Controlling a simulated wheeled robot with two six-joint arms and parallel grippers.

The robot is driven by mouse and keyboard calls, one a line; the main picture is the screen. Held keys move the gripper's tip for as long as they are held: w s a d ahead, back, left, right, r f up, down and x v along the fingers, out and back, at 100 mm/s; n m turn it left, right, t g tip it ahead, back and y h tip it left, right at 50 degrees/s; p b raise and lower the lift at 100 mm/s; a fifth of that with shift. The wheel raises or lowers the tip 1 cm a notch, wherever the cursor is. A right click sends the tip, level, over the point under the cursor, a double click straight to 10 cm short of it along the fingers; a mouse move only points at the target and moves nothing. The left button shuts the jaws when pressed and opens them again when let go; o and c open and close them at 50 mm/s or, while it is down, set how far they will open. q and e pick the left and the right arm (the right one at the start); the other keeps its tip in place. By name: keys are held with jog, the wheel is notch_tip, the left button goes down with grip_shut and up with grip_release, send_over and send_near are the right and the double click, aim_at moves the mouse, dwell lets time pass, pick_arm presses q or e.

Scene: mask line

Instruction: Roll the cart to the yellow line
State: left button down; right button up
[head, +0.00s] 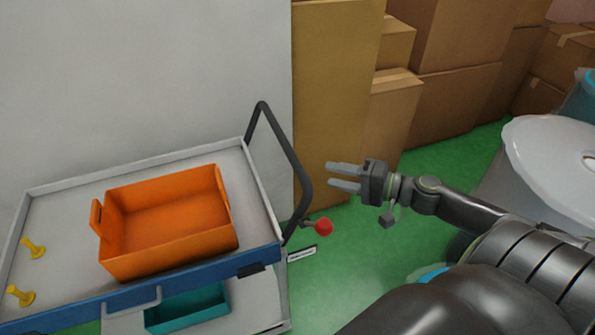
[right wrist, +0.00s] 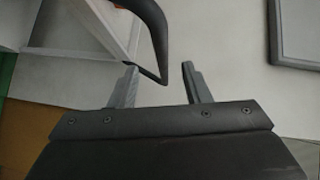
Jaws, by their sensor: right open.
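The cart (head: 60,193) stands at the left of the head view, with a grey top, a blue front edge and a black looped handle (head: 284,152) at its right end. My right gripper (head: 344,177) is open and empty, just right of the handle, its fingers pointing left towards it. In the right wrist view the handle (right wrist: 152,28) runs down towards the gap between the open fingertips (right wrist: 161,68), apparently beyond them and not gripped. No yellow line shows. My left gripper is out of view.
An orange bin (head: 168,250) and two yellow knobs (head: 33,247) are on the cart's top; a teal bin (head: 188,309) is on its lower shelf. A red ball (head: 323,227) juts out near the handle's foot. Cardboard boxes (head: 455,100) stand behind. Green floor (head: 345,265) is clear below the gripper.

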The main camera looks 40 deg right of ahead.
aim_at(301, 165)
jog(key=p+x, duration=0.3)
jog(key=x, duration=0.6)
jog(key=shift+w+a+r+p, duration=0.15)
jog(key=shift+w+p, duration=0.1)
jog(key=shift+p, duration=0.15)
jog(key=shift+w+a, duration=0.25)
jog(key=shift+w, duration=0.15)
jog(key=shift+c, duration=0.4)
grip_shut()
